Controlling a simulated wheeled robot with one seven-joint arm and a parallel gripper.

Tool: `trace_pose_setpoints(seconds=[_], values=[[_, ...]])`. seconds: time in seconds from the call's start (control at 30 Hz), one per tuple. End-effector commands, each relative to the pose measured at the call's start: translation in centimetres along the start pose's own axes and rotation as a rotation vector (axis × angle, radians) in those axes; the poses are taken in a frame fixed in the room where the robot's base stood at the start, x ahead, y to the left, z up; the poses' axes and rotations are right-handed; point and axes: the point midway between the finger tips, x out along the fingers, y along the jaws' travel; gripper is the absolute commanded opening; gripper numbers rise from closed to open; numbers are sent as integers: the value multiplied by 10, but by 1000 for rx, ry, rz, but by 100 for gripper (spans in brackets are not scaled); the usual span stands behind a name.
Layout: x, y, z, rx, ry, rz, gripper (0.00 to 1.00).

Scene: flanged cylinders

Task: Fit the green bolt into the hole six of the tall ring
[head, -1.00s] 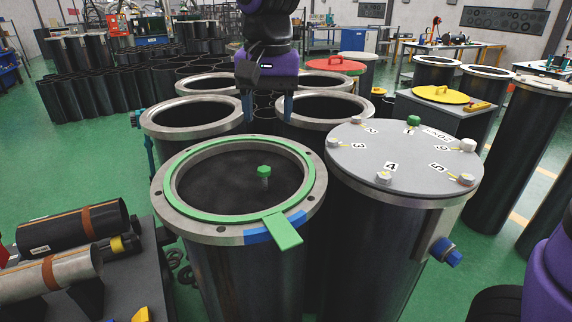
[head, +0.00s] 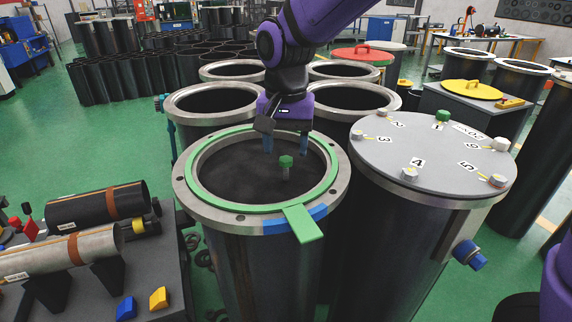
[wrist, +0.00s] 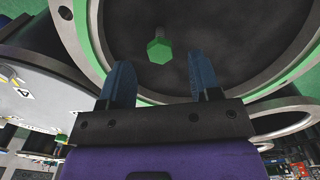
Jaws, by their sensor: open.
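The cylinder's grey flange ring (head: 205,215) has small holes, a green inner ring and a blue patch at the front. My gripper (head: 286,147) is open and empty, pointing down over the cylinder's mouth, just behind the bolt. In the wrist view both fingers (wrist: 158,62) show, with the bolt ahead of the gap and apart from them. I cannot make out a number six on this flange.
A closed cylinder with a grey lid (head: 425,150) stands close on the right. Its lid carries numbered labels, several pale bolts and another green bolt (head: 442,117). A green tab (head: 304,224) juts from the front flange. Open cylinders (head: 215,102) stand behind; parts lie on a bench (head: 90,285) at left.

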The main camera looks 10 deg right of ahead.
Motion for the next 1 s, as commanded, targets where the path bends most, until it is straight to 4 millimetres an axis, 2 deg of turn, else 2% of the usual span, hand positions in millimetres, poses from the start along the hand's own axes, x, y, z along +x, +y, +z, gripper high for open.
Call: trace_pose_setpoints(seconds=[0.17, 0.43, 0.47, 0.67, 0.7, 0.77, 1.0], values=[[19, 0, 0, -1, -1, 1, 57], [21, 0, 0, -1, 1, 0, 57], [21, 0, 0, -1, 1, 0, 53], [21, 0, 0, -1, 1, 0, 7], [21, 0, 0, -1, 1, 0, 3], [21, 0, 0, -1, 1, -1, 0], [20, 0, 0, -1, 1, -1, 0]])
